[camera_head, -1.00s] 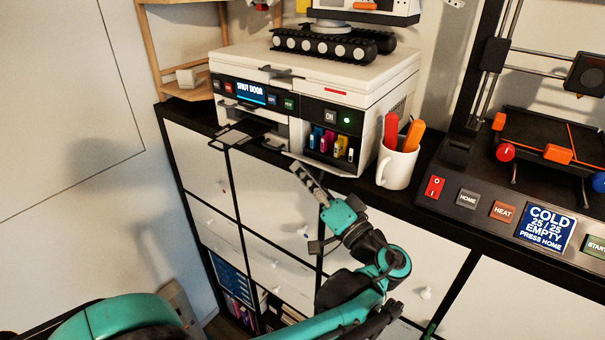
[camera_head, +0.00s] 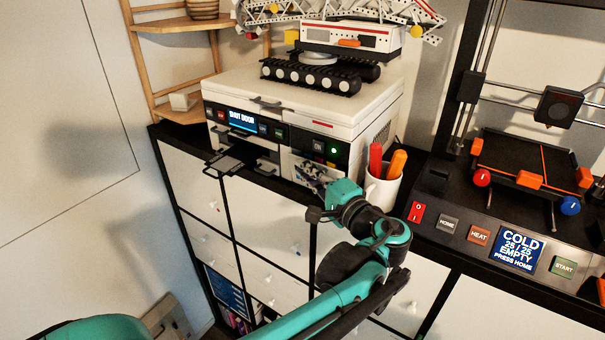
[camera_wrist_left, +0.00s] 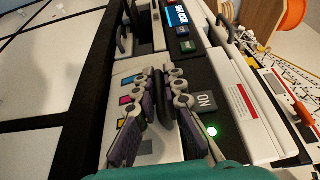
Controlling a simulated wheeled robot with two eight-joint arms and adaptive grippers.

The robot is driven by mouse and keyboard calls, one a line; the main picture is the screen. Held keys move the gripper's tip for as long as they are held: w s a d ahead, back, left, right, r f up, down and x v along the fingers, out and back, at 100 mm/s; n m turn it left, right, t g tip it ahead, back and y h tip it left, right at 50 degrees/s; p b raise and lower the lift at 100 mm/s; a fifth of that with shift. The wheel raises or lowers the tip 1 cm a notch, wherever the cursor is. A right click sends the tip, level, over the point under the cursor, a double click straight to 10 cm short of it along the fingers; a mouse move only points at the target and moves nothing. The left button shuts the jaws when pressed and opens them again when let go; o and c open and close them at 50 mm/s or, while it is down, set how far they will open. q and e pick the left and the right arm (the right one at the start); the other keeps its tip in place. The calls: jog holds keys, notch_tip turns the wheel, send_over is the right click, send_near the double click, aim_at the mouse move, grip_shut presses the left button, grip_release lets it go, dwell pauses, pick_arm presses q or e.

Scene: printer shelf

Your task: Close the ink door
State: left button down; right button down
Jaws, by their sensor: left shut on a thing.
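The white printer (camera_head: 300,105) stands on the dark-topped cabinet. Its small screen (camera_head: 243,121) reads "SHUT DOOR". The white ink door (camera_head: 295,165) stands roughly upright at the lower right of the printer front. In the left wrist view, the ink door (camera_wrist_left: 126,76) shows coloured squares on its face. I cannot tell whether it is fully flush. My left gripper (camera_head: 312,180) is at the ink door; in the left wrist view, its fingers (camera_wrist_left: 165,78) are shut around a dark handle-like part (camera_wrist_left: 162,108). The ink cartridges are hidden. My right gripper is not in view.
A white mug (camera_head: 381,190) with red and orange handles stands close right of the printer. A dark paper tray (camera_head: 237,160) juts out left of the ink door. A 3D printer (camera_head: 530,170) stands further right. A tracked model (camera_head: 320,72) sits on the printer.

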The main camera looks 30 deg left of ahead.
pick_arm(q)
jog(key=shift+w, duration=0.3)
dwell(0.4)
jog(key=c, duration=1.8)
grip_release()
jog(key=shift+c, duration=0.2)
jog(key=shift+o, duration=0.8)
jog(key=shift+w, duration=0.1)
jog(key=v, duration=1.2)
jog(key=shift+d, duration=0.1)
jog(key=f+b+v, duration=0.2)
jog(key=v, duration=0.6)
jog(key=shift+d, duration=0.4)
jog(key=shift+w, duration=0.1)
